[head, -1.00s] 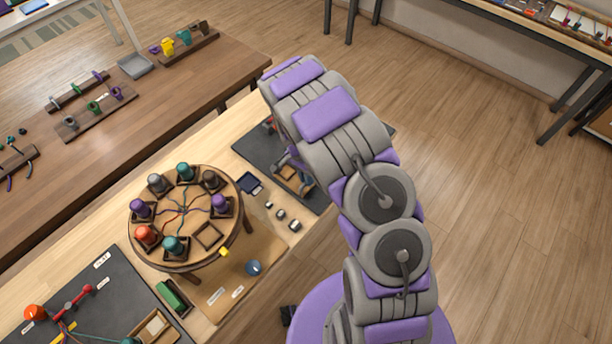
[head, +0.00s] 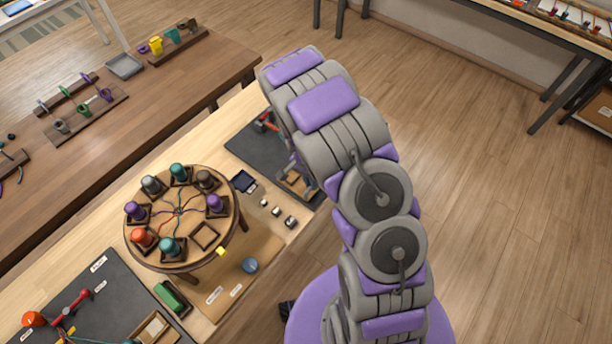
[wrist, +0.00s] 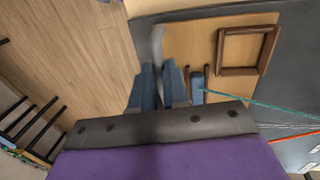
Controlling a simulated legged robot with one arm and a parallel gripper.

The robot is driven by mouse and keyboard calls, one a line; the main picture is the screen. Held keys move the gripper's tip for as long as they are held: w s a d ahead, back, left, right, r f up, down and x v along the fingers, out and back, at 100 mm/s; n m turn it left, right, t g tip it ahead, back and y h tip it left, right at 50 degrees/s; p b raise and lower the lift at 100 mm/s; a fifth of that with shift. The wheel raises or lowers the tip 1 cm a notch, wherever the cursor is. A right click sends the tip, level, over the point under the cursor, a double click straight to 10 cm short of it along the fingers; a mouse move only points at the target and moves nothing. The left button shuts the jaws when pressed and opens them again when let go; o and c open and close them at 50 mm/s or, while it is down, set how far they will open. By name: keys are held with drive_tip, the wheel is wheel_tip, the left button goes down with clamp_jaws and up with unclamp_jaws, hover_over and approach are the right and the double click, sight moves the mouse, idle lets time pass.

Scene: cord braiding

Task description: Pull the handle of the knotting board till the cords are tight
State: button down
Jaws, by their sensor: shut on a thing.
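In the wrist view, the two blue fingers of my gripper (wrist: 160,85) are closed around a grey upright piece (wrist: 156,45), which looks like the handle. Beside it is the wooden board (wrist: 205,45), with a small blue block (wrist: 197,88) between dark bars. A teal cord (wrist: 250,104) runs from near this block to the right. White and orange cords lie below it and look straight; how tight they are I cannot tell. In the head view, my arm hides the gripper and most of the wooden board (head: 297,184) on its dark mat (head: 250,148).
A round braiding stand (head: 150,255) with coloured bobbins stands left of my arm. Small blocks (head: 277,212) and a dark tray (head: 243,181) lie between them. Another dark mat (head: 75,280) is at lower left. The floor (head: 490,200) to the right is clear.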

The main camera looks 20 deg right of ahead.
drive_tip(key=shift+s, duration=0.2)
drive_tip(key=c, duration=1.1)
unclamp_jaws()
drive_tip(key=shift+w+a+r+p, duration=0.3)
drive_tip(key=shift+w+r, duration=0.2)
drive_tip(key=shift+r, duration=2.35)
drive_tip(key=shift+w+a+r+p, duration=0.15)
drive_tip(key=shift+w+a+r, duration=0.3)
drive_tip(key=shift+r, duration=2.35)
drive_tip(key=shift+w+a+r+p, duration=0.25)
drive_tip(key=shift+w+r, duration=0.3)
drive_tip(key=shift+r, duration=2.3)
